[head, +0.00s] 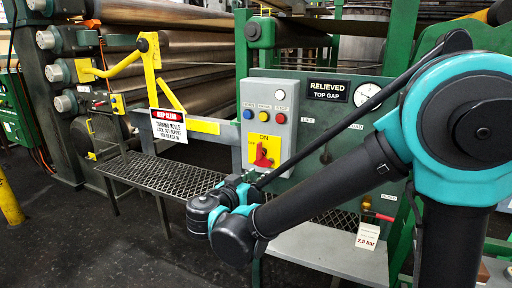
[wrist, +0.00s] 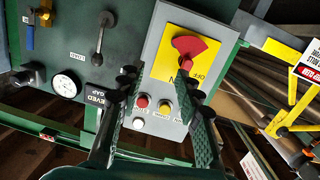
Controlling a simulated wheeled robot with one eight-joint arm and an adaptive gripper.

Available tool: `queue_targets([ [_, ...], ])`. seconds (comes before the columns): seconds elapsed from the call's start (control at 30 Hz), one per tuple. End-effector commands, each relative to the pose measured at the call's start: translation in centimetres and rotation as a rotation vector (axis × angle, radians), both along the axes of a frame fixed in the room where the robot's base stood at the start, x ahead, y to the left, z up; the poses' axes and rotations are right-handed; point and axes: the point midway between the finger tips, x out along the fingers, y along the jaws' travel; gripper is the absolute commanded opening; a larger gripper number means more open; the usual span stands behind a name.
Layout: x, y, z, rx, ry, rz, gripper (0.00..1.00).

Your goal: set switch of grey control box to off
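The grey control box (head: 268,112) is mounted on the green panel, left of the gauge in the head view. I cannot tell for sure which mark the handle points to. In the wrist view the box appears turned over, with the red switch (wrist: 192,46) beyond my fingertips. My gripper (wrist: 162,86) is open and empty, its fingers apart on either side of the box's lower picture area. In the head view my wrist is low in front of the box, with the fingers hard to make out.
A white, a yellow, a blue and a red button sit on the box above the switch. A round gauge (head: 367,94) and RELIEVED sign (head: 328,90) are to its right. A mesh step (head: 160,175) lies below left. Rolls and a yellow guard (head: 170,90) stand left.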

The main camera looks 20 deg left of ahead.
Motion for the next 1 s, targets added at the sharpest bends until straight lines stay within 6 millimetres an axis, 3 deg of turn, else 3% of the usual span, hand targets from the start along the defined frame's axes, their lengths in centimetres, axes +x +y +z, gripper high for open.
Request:
queue_targets([
  [0.03, -1.4, 1.7, 0.6, 0.024, -0.035, 0.026, 0.35],
  [0.1, -2.7, 3.1, 1.3, 0.055, -0.076, 0.049, 0.35],
  [0.2, -3.9, 4.3, 1.9, 0.082, -0.109, 0.067, 0.35],
  [0.37, -3.5, 4.6, 2.2, 0.093, -0.123, 0.071, 0.35],
  [1.0, 8.4, 3.5, 2.1, 0.091, -0.12, 0.068, 0.35],
])
